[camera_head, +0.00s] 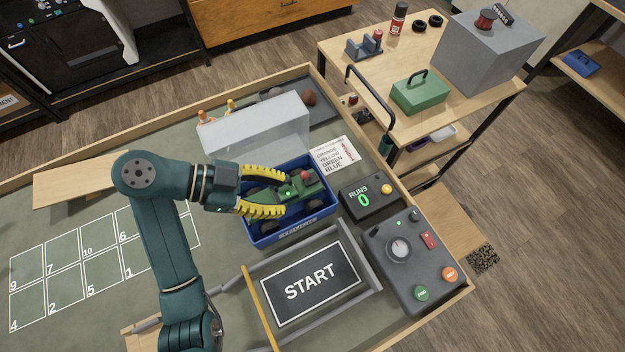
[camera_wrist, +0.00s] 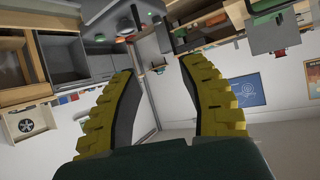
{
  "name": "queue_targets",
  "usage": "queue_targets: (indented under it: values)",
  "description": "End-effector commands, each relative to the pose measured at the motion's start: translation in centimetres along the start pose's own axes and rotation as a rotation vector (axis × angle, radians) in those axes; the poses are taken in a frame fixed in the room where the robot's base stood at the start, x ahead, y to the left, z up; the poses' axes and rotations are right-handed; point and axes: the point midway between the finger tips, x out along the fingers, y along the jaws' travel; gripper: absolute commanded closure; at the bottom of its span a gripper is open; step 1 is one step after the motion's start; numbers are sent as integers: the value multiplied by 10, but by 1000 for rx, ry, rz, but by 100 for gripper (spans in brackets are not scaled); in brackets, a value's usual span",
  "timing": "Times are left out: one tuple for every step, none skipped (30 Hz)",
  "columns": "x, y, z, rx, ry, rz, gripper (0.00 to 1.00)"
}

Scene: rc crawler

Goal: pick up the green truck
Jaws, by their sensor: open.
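The green truck (camera_head: 303,188) sits in a blue bin (camera_head: 318,219) on the table in the head view. It has dark wheels, a red part on top and a small green light. My gripper (camera_head: 288,191) is open, with its yellow fingers spread and overlapping the bin and the truck's left part in the picture. In the wrist view my gripper (camera_wrist: 155,72) points out across the room. The fingers hide part of the truck and bin.
A RUNS counter (camera_head: 370,196) and a control box (camera_head: 411,262) stand to the right. A railed START pad (camera_head: 310,284) lies in front. A numbered grid (camera_head: 78,272) lies on the clear left part of the table.

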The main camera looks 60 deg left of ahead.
Motion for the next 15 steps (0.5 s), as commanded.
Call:
queue_targets:
  values:
    - [-22,-8,41,-78,10,-88,58]
    - [-35,-11,56,-114,11,-132,58]
    - [-51,-13,74,-153,10,-189,58]
    - [-62,-14,85,-177,9,-227,58]
    - [-72,-13,94,-198,9,-260,58]
    - [-82,-13,104,-222,9,-295,58]
    - [-89,-12,110,-236,10,-315,58]
    - [-94,-12,114,-245,9,-330,58]
    - [-98,-12,116,-252,8,-345,58]
    - [-98,-13,117,-255,8,-350,58]
    - [-97,-14,117,-257,9,-351,58]
    - [-92,-15,116,-257,9,-350,58]
    - [-87,-17,116,-257,10,-348,58]
    - [-80,-19,116,-257,10,-346,58]
    - [-71,-22,116,-257,9,-345,58]
